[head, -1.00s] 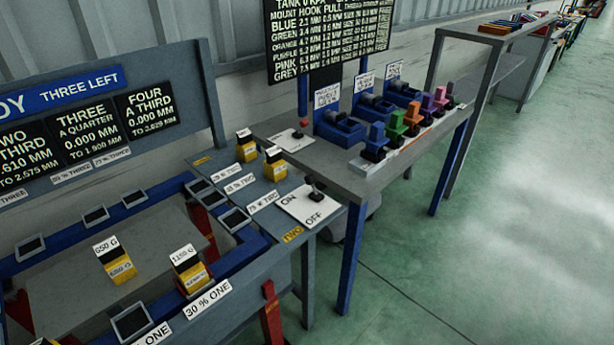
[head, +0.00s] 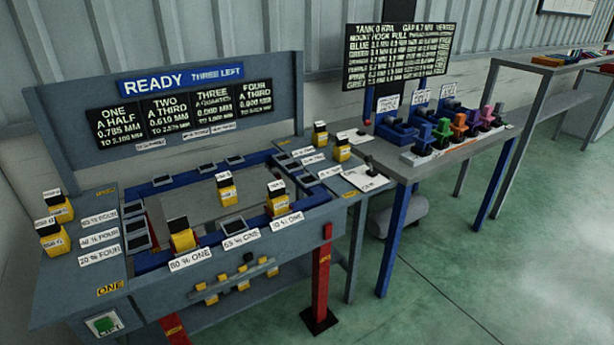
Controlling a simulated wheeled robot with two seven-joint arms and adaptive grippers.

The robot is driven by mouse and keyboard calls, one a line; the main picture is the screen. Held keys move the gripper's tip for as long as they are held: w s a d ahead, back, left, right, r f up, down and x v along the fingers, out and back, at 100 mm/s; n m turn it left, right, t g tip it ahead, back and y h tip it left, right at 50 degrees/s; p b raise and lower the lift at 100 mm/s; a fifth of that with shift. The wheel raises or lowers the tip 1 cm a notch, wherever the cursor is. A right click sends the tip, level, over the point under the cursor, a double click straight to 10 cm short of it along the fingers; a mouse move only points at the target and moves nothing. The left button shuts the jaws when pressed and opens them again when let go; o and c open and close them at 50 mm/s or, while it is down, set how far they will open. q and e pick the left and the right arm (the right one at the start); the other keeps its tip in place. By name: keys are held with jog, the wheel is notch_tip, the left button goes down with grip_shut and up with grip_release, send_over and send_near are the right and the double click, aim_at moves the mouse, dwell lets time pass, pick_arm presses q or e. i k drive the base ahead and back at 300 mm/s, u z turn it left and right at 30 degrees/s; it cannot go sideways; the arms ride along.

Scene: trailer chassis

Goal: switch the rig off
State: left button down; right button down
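The rig (head: 85,285) is a grey bench with a blue inner frame. Its board shows a blue READY, THREE LEFT sign (head: 181,79) above several black panels reading ONE to FOUR. A white switch plate (head: 362,181) with a dark lever (head: 369,164) sits at the bench's right end. Its lettering is too small to read now, but the earlier view shows ON and OFF on it. I cannot tell which way the lever is set. A green button (head: 106,325) is on the front left corner. Neither of my grippers is in view.
Yellow weights, such as one (head: 182,237) at the front, stand on the rig. A second table (head: 440,160) at the right holds coloured hook pieces and blue mounts under a black text board (head: 397,57). A grey cylinder (head: 392,219) lies below. Green floor is clear at the right.

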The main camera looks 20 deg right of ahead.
aim_at(367, 159)
jog(key=u, duration=0.1)
jog(key=k, duration=0.1)
jog(key=z, duration=0.75)
jog(key=i, duration=0.55)
jog(key=z, duration=0.6)
jog(key=i, duration=1.15)
jog(key=u, duration=0.55)
